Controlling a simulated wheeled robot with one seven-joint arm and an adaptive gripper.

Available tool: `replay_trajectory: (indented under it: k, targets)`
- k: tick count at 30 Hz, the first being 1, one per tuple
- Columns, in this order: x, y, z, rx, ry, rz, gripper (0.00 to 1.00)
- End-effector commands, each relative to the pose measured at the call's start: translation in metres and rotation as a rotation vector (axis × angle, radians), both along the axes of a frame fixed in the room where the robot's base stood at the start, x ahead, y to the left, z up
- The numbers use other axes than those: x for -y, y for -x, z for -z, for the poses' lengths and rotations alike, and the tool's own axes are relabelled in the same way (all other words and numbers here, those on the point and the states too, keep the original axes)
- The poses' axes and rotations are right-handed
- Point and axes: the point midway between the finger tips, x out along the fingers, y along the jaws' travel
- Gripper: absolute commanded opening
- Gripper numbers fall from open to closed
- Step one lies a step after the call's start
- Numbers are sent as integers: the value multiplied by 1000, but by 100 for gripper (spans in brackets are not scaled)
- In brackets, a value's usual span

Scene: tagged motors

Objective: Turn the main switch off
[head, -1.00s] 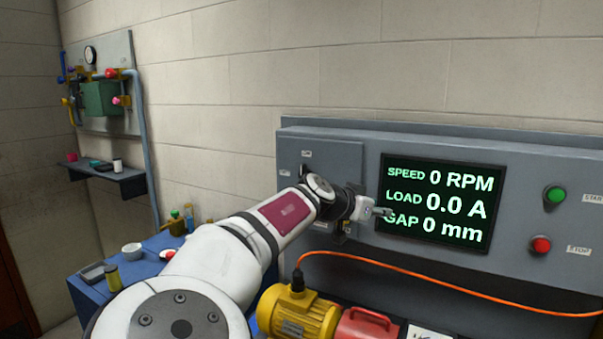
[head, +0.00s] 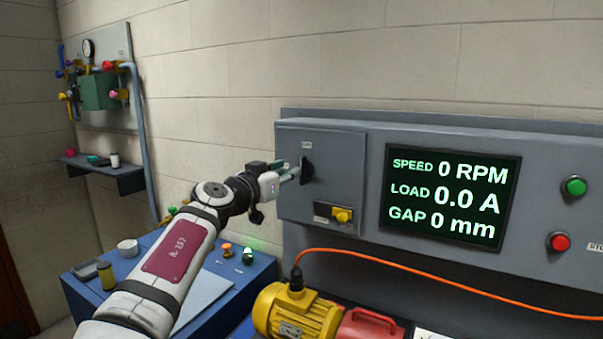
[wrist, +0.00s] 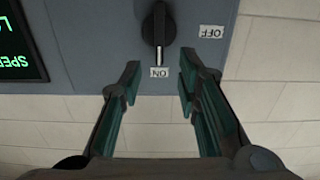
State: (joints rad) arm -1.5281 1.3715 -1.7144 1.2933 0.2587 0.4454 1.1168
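The main switch is a black rotary handle (head: 307,171) on the grey cabinet door; in the wrist view its handle (wrist: 159,28) points at the ON label (wrist: 159,72). The OFF label (wrist: 212,32) is to the right of it in that upside-down view. My gripper (head: 291,174) is in front of the switch, to its left in the head view. In the wrist view my gripper (wrist: 160,70) is open and empty, its two fingers to either side of the line of the handle. I cannot tell whether a fingertip touches it.
A yellow motor (head: 298,313) and orange cable (head: 430,267) lie below. A blue table (head: 85,295) is at left.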

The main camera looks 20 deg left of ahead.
Motion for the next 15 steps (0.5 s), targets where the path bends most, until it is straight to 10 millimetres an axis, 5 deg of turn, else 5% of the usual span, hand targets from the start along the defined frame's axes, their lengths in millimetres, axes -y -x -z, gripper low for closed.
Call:
replay_trajectory:
  k: [6, 15]
  targets:
    - [8, -39, 2, 1, -3, 0, 30]
    - [13, -62, 0, -1, -1, 0, 30]
